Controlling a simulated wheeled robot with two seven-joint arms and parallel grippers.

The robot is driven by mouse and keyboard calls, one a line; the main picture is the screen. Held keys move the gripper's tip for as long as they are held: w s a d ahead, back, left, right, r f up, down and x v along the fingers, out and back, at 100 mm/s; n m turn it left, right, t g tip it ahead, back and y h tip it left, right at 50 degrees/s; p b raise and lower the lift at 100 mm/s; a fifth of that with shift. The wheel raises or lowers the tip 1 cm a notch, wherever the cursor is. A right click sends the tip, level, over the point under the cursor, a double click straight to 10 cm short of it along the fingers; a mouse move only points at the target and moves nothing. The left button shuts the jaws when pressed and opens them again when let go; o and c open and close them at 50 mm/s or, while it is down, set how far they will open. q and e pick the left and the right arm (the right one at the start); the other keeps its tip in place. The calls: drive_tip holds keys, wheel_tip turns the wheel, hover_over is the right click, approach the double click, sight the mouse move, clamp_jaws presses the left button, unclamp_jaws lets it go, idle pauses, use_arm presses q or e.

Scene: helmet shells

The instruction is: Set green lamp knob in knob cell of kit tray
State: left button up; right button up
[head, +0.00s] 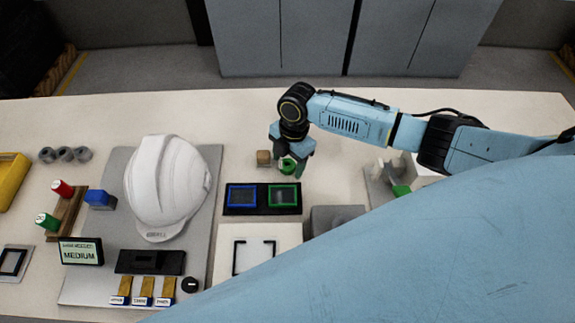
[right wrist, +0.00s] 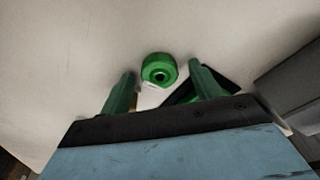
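A round green knob (head: 287,165) is below my right gripper (head: 291,150) in the head view, behind the black tray. In the right wrist view the knob (right wrist: 159,70) lies between and slightly beyond the fingertips (right wrist: 163,78), with a gap on both sides. My right gripper is open and points down. The black tray (head: 262,211) has a blue-outlined cell (head: 242,196) and a green-outlined cell (head: 284,196); neither shows a knob in it. Part of the tray is hidden behind a finger in the wrist view. My left gripper is not in view.
A small tan block (head: 264,158) stands just left of the gripper. A grey box (head: 336,218) is right of the tray, and a white helmet shell (head: 166,187) is left. A wooden rack (head: 67,215) holds red and green knobs. My right arm covers the lower right.

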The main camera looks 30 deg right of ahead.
drive_tip(key=c, duration=1)
drive_tip(key=shift+r, duration=0.15)
drive_tip(key=shift+c, duration=0.2)
